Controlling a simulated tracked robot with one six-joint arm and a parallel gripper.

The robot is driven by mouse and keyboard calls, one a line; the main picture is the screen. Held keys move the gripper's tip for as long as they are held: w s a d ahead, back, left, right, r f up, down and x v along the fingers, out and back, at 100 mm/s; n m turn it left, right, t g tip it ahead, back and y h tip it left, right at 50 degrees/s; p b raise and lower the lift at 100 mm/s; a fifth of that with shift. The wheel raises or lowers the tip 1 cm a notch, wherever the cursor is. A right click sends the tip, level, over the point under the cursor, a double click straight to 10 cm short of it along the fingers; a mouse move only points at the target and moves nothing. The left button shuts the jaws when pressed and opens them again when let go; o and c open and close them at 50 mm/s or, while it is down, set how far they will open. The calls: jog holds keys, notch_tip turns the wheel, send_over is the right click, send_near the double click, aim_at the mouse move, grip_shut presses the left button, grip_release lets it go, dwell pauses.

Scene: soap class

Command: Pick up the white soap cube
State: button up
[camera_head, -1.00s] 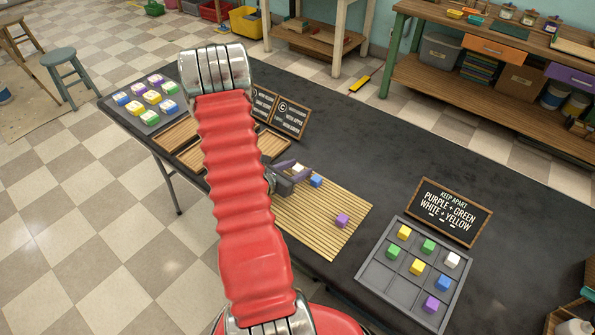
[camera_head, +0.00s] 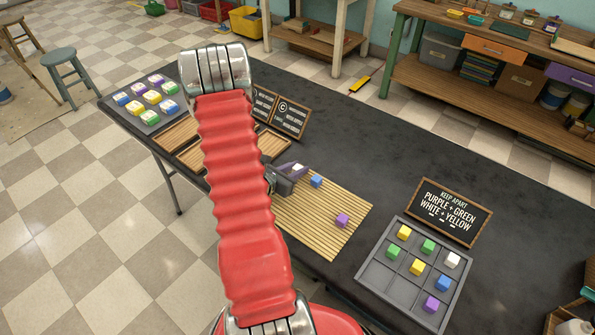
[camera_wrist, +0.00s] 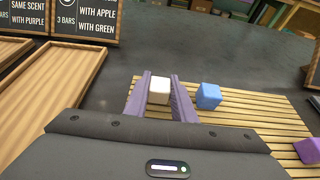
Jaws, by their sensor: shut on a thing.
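The white soap cube (camera_wrist: 159,91) sits between the two purple fingers of my gripper (camera_wrist: 160,95) in the wrist view, over the far edge of the bamboo mat (camera_wrist: 255,127). In the head view the white cube (camera_head: 297,167) shows at the tips of my gripper (camera_head: 293,172). My gripper is shut on it. I cannot tell whether the cube still touches the mat. A blue cube (camera_wrist: 208,96) stands on the mat just right of my gripper, apart from it. A purple cube (camera_wrist: 308,150) lies further right on the mat.
A grey compartment tray (camera_head: 375,276) with several coloured cubes stands at the right, below a "KEEP APART" sign (camera_head: 450,212). Wooden trays (camera_head: 178,134), small chalkboards (camera_head: 290,118) and a grey tray of soaps (camera_head: 150,117) stand at the left. The table behind the mat is clear.

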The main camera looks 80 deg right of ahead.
aim_at(297, 167)
jog(key=shift+c, duration=1.2)
jog(key=shift+r, duration=5.05)
